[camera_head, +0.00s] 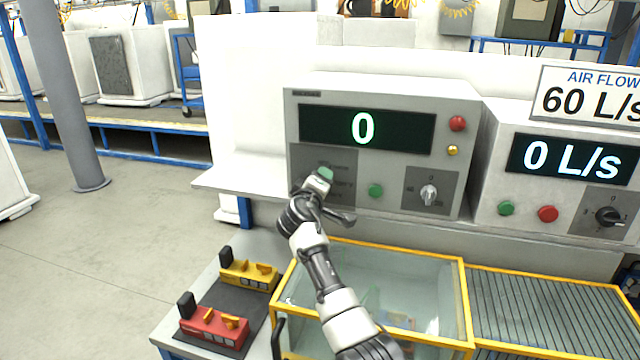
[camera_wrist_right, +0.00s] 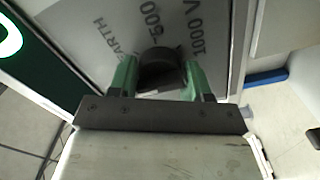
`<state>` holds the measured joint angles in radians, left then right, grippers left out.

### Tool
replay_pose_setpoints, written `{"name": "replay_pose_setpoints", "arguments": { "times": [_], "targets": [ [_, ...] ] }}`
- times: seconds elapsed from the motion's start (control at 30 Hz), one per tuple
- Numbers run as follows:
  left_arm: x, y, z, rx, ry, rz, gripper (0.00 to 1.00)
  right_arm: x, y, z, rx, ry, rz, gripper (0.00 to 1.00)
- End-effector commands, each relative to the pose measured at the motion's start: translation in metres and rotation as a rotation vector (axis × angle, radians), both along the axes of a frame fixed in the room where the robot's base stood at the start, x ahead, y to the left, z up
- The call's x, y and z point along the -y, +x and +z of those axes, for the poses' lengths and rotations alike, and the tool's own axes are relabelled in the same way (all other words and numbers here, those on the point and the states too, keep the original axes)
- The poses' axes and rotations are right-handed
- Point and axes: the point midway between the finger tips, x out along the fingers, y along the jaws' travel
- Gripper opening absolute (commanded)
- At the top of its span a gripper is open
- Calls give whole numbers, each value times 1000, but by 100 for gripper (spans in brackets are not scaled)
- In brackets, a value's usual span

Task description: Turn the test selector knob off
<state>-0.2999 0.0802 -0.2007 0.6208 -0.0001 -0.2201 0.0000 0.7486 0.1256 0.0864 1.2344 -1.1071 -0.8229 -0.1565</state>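The test selector knob (camera_wrist_right: 160,72) is a round black knob on a grey panel plate, seen in the right wrist view. Printed labels around it read "EARTH", "500" and "1000 V". My right gripper (camera_wrist_right: 161,78) has its green-tipped fingers on either side of the knob, close against it with no clear gap. In the head view my right gripper (camera_head: 322,178) covers the knob at the lower left of the grey tester box (camera_head: 375,90). The tester's display (camera_head: 366,130) reads "0". The knob's pointer direction cannot be made out. My left gripper is not in view.
The tester also has a green button (camera_head: 376,190), a red button (camera_head: 457,123) and a silver knob (camera_head: 428,194). An air-flow box (camera_head: 560,160) stands to the right. Below are a yellow-framed glass case (camera_head: 466,300) and red (camera_head: 214,327) and yellow (camera_head: 249,273) devices.

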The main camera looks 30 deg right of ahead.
Motion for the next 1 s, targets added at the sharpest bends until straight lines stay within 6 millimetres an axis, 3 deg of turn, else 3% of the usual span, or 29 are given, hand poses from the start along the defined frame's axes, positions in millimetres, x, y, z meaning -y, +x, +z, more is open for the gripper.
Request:
{"name": "replay_pose_setpoints", "arguments": {
  "times": [0.03, 0.17, 0.57, 1.0],
  "targets": [
    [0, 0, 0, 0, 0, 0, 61, 0, 0, 0, -2, -3, 0, 55],
    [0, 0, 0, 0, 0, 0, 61, 0, 0, 0, -2, -2, 0, 73],
    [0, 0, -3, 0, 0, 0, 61, -6, -4, -1, 0, -1, 2, 73],
    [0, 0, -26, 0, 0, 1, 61, -62, -52, -4, 1, 0, 3, 73]
  ]
}}
